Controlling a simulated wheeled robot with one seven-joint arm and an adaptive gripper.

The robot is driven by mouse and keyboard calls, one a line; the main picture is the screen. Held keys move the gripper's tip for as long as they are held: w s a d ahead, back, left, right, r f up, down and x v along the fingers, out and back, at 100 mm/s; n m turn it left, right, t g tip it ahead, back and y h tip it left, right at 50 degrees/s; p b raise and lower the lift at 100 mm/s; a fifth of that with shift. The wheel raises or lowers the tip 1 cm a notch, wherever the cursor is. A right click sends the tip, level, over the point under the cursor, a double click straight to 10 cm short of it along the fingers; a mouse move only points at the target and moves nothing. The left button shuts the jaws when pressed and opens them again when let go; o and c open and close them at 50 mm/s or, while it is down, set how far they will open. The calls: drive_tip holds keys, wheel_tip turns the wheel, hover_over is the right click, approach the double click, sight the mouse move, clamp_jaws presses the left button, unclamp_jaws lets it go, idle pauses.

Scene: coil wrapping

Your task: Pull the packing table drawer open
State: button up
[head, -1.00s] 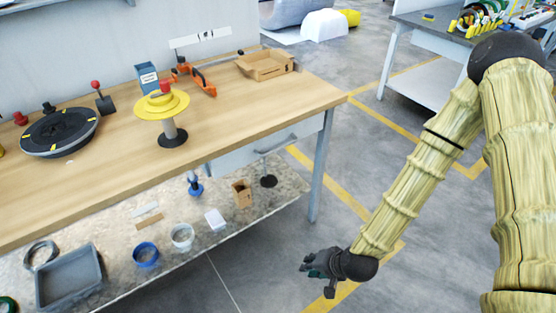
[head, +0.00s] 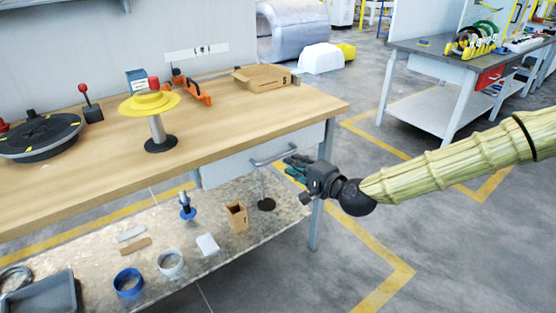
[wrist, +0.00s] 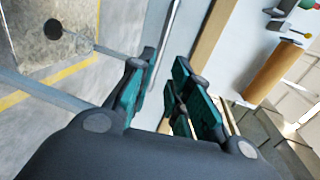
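The packing table (head: 225,125) has a pale drawer (head: 228,170) under its wooden top, near the right end. The drawer looks shut, its front close to flush under the top. A grey bar handle (head: 272,157) runs across the drawer front. My gripper (head: 292,166), with dark green fingers, is just right of the handle in the head view. In the wrist view my gripper (wrist: 160,95) is open, its fingers apart and nothing held. The handle bar (wrist: 173,35) shows beyond the gap between the fingertips. I cannot tell the exact distance to it.
A yellow spool stand (head: 157,125), a cardboard tray (head: 262,77) and a black turntable (head: 38,137) stand on the tabletop. A lower shelf (head: 210,270) holds tape rolls and a small box. A table leg (head: 318,210) stands close below my gripper.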

sight(278, 157)
drive_tip(key=x, duration=0.9)
drive_tip(key=shift+b, duration=0.3)
clamp_jaws()
